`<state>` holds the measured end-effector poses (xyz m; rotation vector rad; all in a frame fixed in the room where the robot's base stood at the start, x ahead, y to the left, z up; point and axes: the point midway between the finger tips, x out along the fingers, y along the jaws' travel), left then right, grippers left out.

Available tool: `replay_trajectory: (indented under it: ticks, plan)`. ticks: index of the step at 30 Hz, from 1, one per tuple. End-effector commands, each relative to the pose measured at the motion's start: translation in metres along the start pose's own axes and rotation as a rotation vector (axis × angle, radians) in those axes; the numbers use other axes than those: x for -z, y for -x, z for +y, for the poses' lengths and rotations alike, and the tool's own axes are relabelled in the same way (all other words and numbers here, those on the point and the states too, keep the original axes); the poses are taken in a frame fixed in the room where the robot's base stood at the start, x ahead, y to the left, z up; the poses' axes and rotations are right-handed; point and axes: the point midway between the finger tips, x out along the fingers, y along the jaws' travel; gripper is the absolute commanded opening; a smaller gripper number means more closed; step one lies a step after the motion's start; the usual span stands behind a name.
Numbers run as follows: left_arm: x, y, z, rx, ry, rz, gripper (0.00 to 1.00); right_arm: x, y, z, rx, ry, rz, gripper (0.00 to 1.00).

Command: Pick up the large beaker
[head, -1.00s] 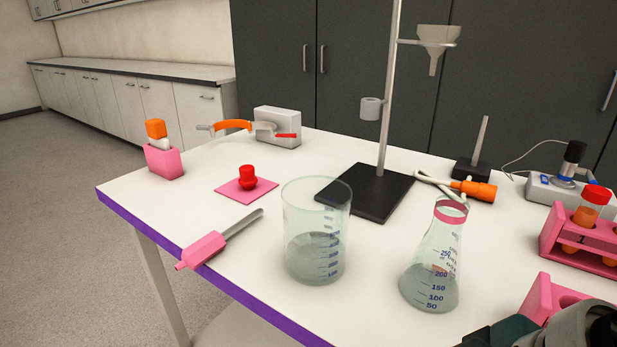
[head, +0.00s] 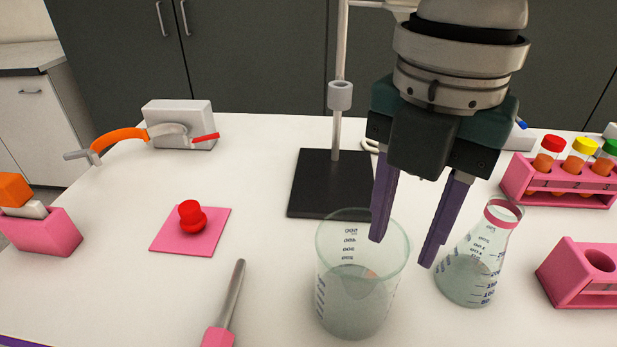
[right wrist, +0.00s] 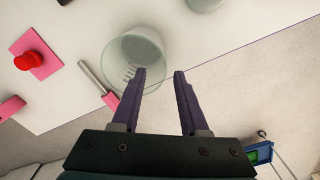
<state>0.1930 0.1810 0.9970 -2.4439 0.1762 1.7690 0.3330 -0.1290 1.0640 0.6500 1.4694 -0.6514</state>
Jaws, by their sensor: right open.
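The large beaker (head: 362,285) is clear glass with printed volume marks and some greyish content. It stands upright on the white table in the front middle of the head view. My right gripper (head: 405,254) is open, fingers pointing down, above and behind the beaker's right side. In the head view its left finger overlaps the beaker's rim; I cannot tell whether it touches. In the right wrist view, the beaker (right wrist: 131,58) lies ahead of the fingertips (right wrist: 160,72), mostly to the left of the gap between them. My left gripper does not show.
A conical flask (head: 474,265) stands close to the beaker's right. Pink racks (head: 560,195) are at the right. A stand on a black base (head: 318,190) is behind. A spatula with a pink handle (head: 230,300) and a red knob on a pink pad (head: 165,238) are left.

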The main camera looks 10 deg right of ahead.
Motion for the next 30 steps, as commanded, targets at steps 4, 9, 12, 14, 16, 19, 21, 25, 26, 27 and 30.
replay_trajectory:
  ticks: [4, 9, 12, 14, 16, 19, 21, 25, 26, 27, 30]
  plan:
    - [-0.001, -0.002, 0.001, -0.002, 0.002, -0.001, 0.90, 0.001, -0.025, -0.001, 0.004, 0.000, 0.002, 0.44]
    - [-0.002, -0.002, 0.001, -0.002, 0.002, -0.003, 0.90, 0.001, -0.042, -0.001, 0.002, 0.000, 0.001, 0.44]
    - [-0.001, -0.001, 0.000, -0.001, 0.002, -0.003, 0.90, 0.000, -0.052, -0.002, 0.002, 0.000, 0.001, 0.44]
    - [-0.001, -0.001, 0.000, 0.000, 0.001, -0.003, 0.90, 0.001, -0.062, -0.003, 0.004, 0.000, 0.002, 0.44]
    - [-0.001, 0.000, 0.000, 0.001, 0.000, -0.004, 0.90, 0.000, -0.074, -0.004, 0.003, -0.001, 0.000, 0.44]
    - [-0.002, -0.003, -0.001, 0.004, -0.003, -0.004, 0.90, 0.000, -0.087, -0.003, 0.002, 0.000, 0.001, 0.44]
    - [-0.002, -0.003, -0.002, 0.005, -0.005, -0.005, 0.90, 0.000, -0.092, -0.003, -0.001, 0.001, 0.000, 0.44]
    - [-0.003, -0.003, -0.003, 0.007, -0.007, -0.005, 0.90, -0.001, -0.093, -0.003, -0.001, 0.001, -0.001, 0.44]
    - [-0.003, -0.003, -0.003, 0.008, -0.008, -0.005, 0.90, -0.001, -0.093, -0.003, -0.001, 0.001, -0.001, 0.44]
    - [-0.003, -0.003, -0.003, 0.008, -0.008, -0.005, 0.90, 0.000, -0.093, -0.003, -0.001, 0.001, -0.001, 0.44]
    - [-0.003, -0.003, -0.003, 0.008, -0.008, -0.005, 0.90, 0.000, -0.093, -0.003, -0.001, 0.001, -0.001, 0.36]
